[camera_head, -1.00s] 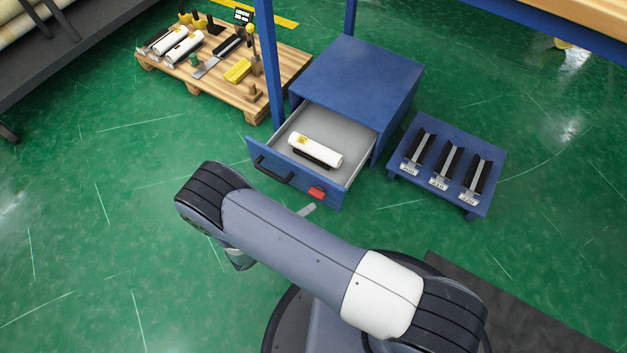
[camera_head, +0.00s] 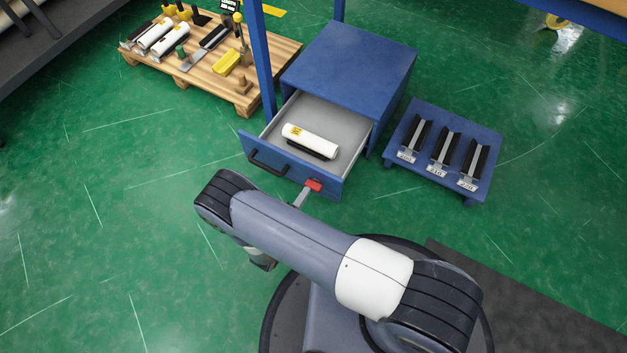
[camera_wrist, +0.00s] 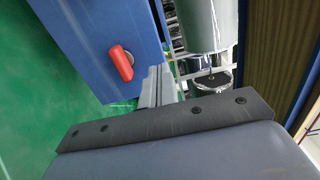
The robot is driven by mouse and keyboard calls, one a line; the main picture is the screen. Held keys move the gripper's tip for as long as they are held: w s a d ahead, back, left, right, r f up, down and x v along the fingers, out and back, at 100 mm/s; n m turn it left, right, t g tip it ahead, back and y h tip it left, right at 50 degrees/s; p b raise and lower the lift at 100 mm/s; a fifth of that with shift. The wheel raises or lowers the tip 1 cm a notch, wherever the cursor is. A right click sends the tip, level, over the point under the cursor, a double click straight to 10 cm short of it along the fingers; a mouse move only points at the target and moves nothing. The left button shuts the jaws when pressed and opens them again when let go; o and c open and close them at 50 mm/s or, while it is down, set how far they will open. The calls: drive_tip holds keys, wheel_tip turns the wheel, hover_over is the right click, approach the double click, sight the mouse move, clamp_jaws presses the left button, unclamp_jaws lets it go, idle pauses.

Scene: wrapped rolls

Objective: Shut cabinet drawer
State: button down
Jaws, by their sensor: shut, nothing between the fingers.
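The blue cabinet (camera_head: 350,60) stands in the upper middle of the head view. Its drawer (camera_head: 263,165) is pulled out toward me, with a black bar handle (camera_head: 268,168) and a red latch (camera_head: 314,185) on its front. A white wrapped roll (camera_head: 310,141) lies inside. My gripper (camera_head: 303,194) is shut and empty, its tip close to the drawer front by the red latch; I cannot tell whether it touches. In the wrist view the drawer front (camera_wrist: 95,40) and red latch (camera_wrist: 121,63) are just left of my gripper (camera_wrist: 155,84).
A low blue stand (camera_head: 445,150) with black holders is right of the cabinet. A wooden pallet (camera_head: 212,62) with rolls and tools is at upper left. A blue post (camera_head: 261,60) rises beside the cabinet. Green floor left of the drawer is clear.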

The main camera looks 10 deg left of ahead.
sight(319, 172)
drive_tip(key=shift+b+x, duration=0.75)
drive_tip(key=shift+x, duration=2.25)
drive_tip(key=shift+w+d, duration=0.1)
drive_tip(key=shift+d, duration=0.05)
